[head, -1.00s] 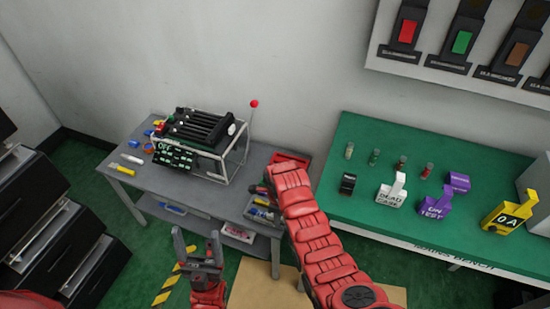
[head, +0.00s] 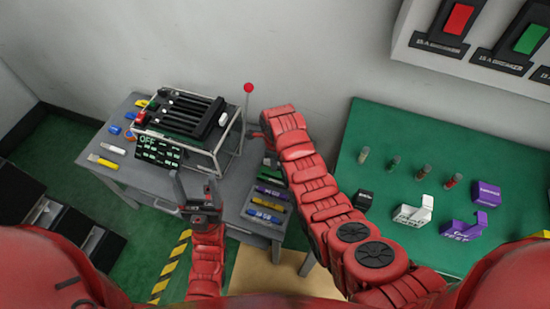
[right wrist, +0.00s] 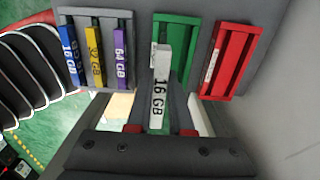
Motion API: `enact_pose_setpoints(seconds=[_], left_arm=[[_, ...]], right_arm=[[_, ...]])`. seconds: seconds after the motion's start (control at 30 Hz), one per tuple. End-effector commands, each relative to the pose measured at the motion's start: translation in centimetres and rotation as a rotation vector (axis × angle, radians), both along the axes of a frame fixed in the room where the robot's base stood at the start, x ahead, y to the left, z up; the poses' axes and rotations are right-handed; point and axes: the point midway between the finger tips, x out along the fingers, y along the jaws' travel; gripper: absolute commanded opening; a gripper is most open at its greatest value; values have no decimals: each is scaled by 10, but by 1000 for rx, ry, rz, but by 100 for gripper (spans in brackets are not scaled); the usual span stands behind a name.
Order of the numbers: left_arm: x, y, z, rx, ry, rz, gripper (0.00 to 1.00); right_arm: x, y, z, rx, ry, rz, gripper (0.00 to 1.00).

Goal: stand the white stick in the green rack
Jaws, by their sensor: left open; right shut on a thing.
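The white stick (right wrist: 158,92), marked 16 GB, is in my right gripper (right wrist: 160,130), which is shut on it in the right wrist view. The green rack (right wrist: 186,30) lies just beyond the stick, which covers part of it. I cannot tell whether the stick touches the rack. In the head view the green rack (head: 269,175) shows partly beside my right arm, which hides the white stick and most of the right gripper.
A grey rack (right wrist: 75,12) holds blue, yellow and purple sticks left of the green rack. A red rack (right wrist: 232,55) stands to its right. A caged machine (head: 190,125) with a red-knobbed lever (head: 248,88) sits on the grey table (head: 110,170). A green bench (head: 400,140) is at right.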

Motion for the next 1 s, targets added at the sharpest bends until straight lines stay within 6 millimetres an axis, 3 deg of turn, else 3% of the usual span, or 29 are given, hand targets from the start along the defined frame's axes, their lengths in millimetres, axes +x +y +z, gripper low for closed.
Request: enact_pose_setpoints(seconds=[0.27, 0.8, 1.0], left_arm=[[0, 0, -3, 0, 0, 0, 73], [0, 0, -34, 0, 0, 0, 73], [0, 0, -38, 0, 0, 0, 73]], right_arm=[[0, 0, -3, -2, 1, -1, 0], [0, 0, -51, -2, 2, -1, 0], [1, 1, -58, -1, 0, 0, 0]])
